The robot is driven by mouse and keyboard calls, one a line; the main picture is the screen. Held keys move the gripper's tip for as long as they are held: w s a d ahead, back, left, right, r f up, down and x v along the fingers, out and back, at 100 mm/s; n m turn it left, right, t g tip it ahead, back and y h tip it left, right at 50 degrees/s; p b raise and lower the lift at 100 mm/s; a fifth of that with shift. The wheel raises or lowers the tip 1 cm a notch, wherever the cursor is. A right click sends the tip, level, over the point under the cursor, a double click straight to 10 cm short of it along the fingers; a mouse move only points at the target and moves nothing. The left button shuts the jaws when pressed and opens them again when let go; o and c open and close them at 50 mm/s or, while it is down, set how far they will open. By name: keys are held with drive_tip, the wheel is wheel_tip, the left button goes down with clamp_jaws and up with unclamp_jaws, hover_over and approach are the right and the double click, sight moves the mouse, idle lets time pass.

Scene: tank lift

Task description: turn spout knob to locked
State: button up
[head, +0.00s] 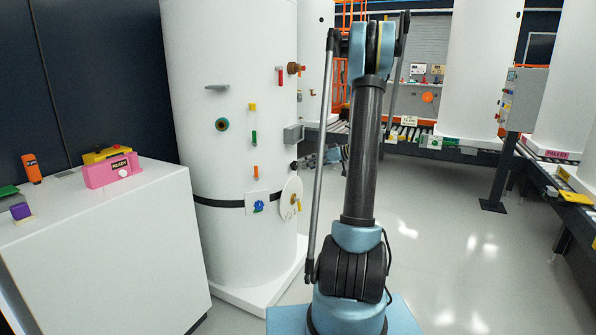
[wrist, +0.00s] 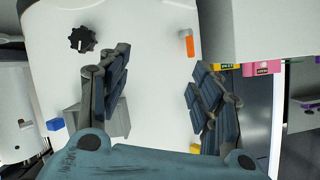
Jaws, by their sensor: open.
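A black lobed knob (wrist: 82,39) with a short white mark sits on the white tank's wall at the upper left of the wrist view. In the head view the black knob (head: 294,165) is partly seen at the right edge of the white tank (head: 225,110), below a grey box. I cannot read a label that names it the spout knob. My gripper (wrist: 160,78) is open and empty in front of the tank. Its left finger is near the knob in the picture but appears apart from it.
The grey box (wrist: 75,117) sticks out by the left finger. An orange switch (wrist: 188,43) lies above the right finger. A white cabinet (head: 110,255) with a pink READY box (head: 113,170) stands left of the tank. Floor to the right is open.

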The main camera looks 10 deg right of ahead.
drive_tip(key=w+d+f+n+t+y, duration=0.1)
drive_tip(key=w+d+f+t+y, duration=0.1)
drive_tip(key=w+d+f, duration=0.3)
drive_tip(key=n+t+y, duration=0.1)
drive_tip(key=n+t, duration=0.1)
approach(297, 167)
drive_tip(key=x, duration=0.9)
drive_tip(key=shift+s+a+r, duration=0.1)
drive_tip(key=shift+s+a, duration=0.05)
drive_tip(key=shift+a, duration=0.05)
drive_tip(key=c, duration=1.1)
